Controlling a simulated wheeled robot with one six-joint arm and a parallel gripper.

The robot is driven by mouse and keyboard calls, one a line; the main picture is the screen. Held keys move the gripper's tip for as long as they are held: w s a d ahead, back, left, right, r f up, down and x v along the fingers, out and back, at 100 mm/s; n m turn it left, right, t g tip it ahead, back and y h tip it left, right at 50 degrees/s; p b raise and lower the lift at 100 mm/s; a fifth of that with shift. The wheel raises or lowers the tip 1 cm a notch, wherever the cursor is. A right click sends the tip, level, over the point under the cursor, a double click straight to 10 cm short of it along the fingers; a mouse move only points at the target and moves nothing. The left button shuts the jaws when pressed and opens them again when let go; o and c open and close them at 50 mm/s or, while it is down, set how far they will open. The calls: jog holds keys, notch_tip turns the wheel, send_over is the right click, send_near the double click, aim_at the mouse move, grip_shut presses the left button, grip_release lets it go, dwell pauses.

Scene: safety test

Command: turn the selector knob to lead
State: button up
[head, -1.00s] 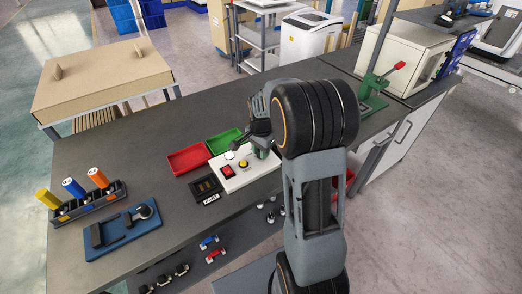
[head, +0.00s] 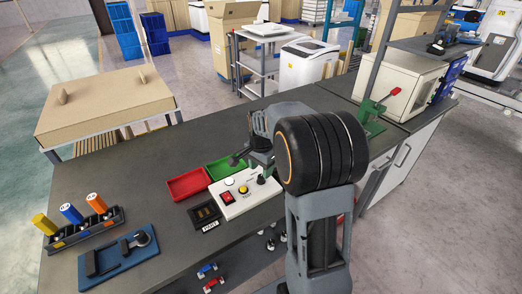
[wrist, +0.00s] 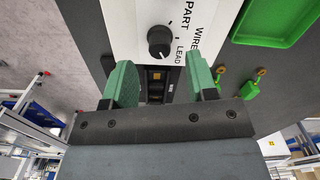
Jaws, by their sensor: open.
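The selector knob (wrist: 160,41) is round and black, on a white panel (wrist: 122,25) with the words PART, WIRE and LEAD printed beside it. A pale mark shows on the knob; which word it points to I cannot tell for sure. My gripper (wrist: 160,80) is open and empty, with its two green fingers apart. In the wrist view the knob lies ahead of the fingertips, centred between them, and is not held. In the head view the white control box (head: 236,208) stands on the bench, with my gripper (head: 262,168) above its right end; my wrist partly hides that area.
The box carries a red switch (head: 228,198) and a yellow button (head: 243,189). A red tray (head: 187,185) and a green tray (head: 222,167) lie behind it.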

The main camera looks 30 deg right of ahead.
aim_at(261, 176)
notch_tip(261, 176, up, 10)
jog(key=shift+f+p, duration=0.15)
jog(key=shift+p, duration=0.15)
dwell(0.5)
